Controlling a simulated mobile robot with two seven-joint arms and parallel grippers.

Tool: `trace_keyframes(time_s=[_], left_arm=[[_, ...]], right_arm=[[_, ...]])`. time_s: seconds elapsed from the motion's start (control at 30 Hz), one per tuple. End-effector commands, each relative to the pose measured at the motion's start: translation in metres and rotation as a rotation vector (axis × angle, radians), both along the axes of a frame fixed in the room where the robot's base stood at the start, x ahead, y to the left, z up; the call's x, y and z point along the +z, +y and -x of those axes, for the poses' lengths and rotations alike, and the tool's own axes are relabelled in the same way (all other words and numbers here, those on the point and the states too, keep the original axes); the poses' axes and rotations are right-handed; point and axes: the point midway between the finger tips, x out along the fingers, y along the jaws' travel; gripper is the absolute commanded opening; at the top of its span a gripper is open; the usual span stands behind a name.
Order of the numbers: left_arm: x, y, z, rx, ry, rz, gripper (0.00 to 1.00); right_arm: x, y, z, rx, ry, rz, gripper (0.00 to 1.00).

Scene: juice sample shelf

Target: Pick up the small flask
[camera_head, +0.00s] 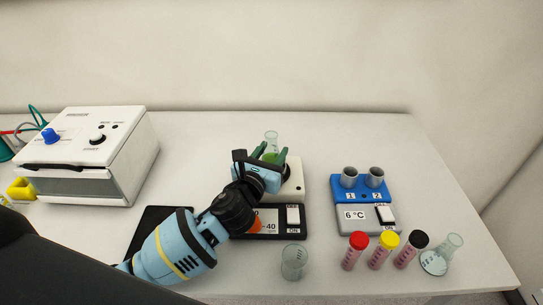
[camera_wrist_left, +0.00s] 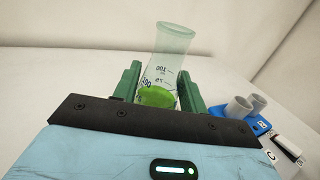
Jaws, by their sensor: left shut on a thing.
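A glass flask (camera_head: 271,139) with green liquid stands upright at the white-topped device in the middle of the table. My left gripper (camera_head: 270,153) is shut on this flask, with a green finger on each side of it. In the left wrist view the flask (camera_wrist_left: 170,45) rises between the fingers, its graduation marks and green liquid showing. Its base is hidden behind the gripper, so I cannot tell whether it touches the device. My right gripper is not in view.
The white device (camera_head: 295,185) has a dark front panel. A blue two-well block (camera_head: 362,190) stands right of it. Red-, yellow- and black-capped tubes (camera_head: 380,250) and an empty beaker (camera_head: 294,262) stand in front. A white box with knobs (camera_head: 85,145) is at the left.

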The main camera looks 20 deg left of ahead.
Motion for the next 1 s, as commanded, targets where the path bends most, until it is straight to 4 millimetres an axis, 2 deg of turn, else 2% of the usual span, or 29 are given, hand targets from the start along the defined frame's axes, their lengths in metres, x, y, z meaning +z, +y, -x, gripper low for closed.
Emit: trace_keyframes(time_s=[0.2, 0.37, 0.7, 0.83, 1.0], left_arm=[[0.026, 0.001, 0.002, -0.002, -0.002, -0.002, 0.17], [0.026, 0.015, 0.027, -0.002, 0.002, -0.002, 0.17], [0.031, 0.056, 0.101, -0.002, 0.006, -0.005, 0.17], [0.034, 0.067, 0.121, -0.003, 0.006, -0.004, 0.17], [0.036, 0.075, 0.134, -0.001, 0.004, -0.001, 0.17]], right_arm=[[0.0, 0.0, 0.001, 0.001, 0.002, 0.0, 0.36], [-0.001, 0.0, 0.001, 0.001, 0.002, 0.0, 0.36], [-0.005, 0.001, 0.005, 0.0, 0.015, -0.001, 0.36], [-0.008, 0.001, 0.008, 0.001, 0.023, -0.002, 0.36], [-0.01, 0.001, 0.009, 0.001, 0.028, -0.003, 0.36]])
